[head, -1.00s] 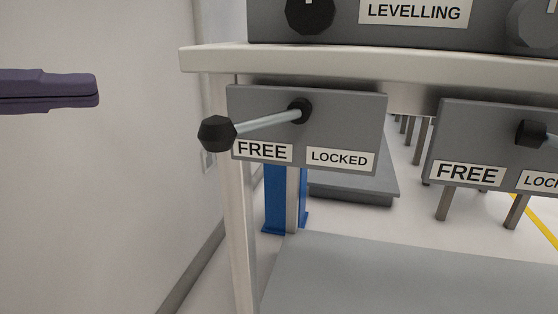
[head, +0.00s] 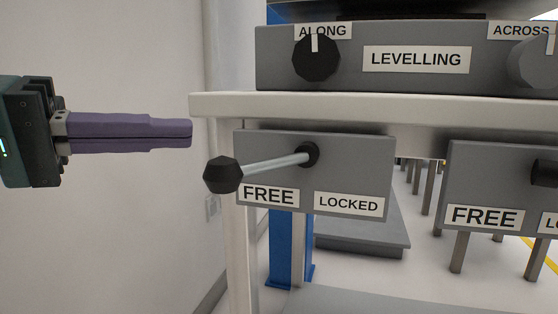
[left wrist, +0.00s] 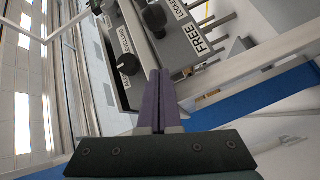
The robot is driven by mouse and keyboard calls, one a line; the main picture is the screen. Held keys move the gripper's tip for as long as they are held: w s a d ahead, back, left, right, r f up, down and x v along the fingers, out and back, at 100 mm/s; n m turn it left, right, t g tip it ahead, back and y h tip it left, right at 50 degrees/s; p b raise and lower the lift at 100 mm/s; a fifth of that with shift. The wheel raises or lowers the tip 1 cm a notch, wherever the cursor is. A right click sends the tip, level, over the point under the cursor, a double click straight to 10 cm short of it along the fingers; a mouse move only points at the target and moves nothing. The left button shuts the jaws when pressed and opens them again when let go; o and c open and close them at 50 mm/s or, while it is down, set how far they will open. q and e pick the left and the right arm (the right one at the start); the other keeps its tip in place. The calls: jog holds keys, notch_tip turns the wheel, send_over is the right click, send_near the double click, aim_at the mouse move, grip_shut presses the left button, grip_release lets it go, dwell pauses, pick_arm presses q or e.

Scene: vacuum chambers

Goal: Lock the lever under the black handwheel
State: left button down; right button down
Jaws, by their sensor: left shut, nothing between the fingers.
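The black handwheel (head: 316,57) sits under the ALONG label on the grey LEVELLING panel. Below the table edge, the lever (head: 275,163) on a grey plate (head: 350,170) points left and slightly down, its black end knob (head: 222,174) beside the FREE label (head: 269,195). The LOCKED label (head: 348,204) is to the right. My left gripper (head: 189,134) is shut and empty, left of the lever and a little higher than its knob, apart from it in the picture. In the left wrist view its purple fingers (left wrist: 160,100) are together. My right gripper is not in view.
A second plate (head: 490,180) with its own lever, partly cut off, hangs at the right under a grey handwheel (head: 535,62). The table top's pale edge (head: 350,105) runs above both levers. A white wall (head: 100,240) stands on the left.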

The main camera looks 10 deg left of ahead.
aim_at(261, 166)
pick_arm(q)
jog(key=shift+s+d+f+b, duration=0.15)
jog(key=shift+d+f, duration=0.15)
jog(key=shift+d, duration=0.6)
jog(key=shift+w+d+f+b, duration=0.15)
jog(key=shift+d+f, duration=0.1)
jog(key=shift+d, duration=0.6)
jog(key=shift+s+d+f+b, duration=0.15)
jog(key=shift+d+f, duration=0.15)
jog(key=shift+d, duration=0.6)
